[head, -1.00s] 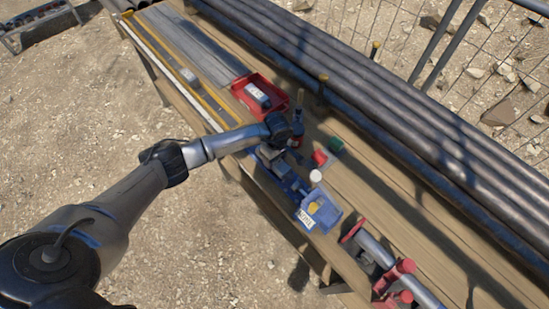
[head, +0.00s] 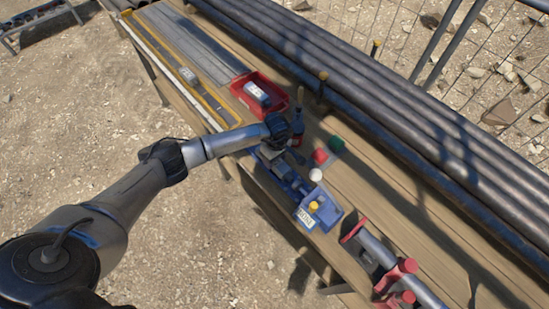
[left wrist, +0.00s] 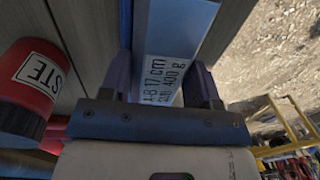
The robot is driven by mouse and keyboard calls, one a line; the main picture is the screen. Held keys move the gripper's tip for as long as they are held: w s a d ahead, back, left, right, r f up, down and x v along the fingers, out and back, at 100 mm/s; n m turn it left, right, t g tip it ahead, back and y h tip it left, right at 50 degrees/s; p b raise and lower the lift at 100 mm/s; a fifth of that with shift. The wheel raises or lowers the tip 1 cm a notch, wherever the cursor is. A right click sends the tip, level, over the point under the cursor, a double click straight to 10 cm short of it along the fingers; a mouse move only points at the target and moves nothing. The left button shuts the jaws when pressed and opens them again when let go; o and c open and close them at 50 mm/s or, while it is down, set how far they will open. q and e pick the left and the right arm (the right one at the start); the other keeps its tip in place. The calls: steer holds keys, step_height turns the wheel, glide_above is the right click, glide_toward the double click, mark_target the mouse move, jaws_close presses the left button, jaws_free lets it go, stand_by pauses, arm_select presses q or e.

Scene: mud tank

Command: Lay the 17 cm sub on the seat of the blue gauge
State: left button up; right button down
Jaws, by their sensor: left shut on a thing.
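My left gripper (head: 273,153) is low over the long blue gauge (head: 281,171) at the near edge of the bench. In the left wrist view its fingers (left wrist: 162,82) are shut on the two sides of a pale metal sub (left wrist: 172,38) with a printed label that reads "17 cm". My right gripper is in neither view.
A red can (left wrist: 30,85) stands close beside the gripper. Red (head: 320,156), green (head: 337,144) and white (head: 316,175) pieces lie nearby. A blue bin (head: 327,213) is at the gauge's near end; a red tray (head: 272,108) lies beyond. Pipes (head: 400,110) line the bench's back.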

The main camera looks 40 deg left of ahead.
arm_select(q)
steer(key=o, duration=1.3)
steer(key=shift+c, duration=0.2)
steer(key=shift+o, duration=0.4)
steer(key=shift+o, duration=0.9)
steer(key=shift+r, duration=0.1)
steer(key=shift+r, duration=0.2)
steer(key=shift+r+p, duration=2.25)
steer(key=shift+r, duration=0.95)
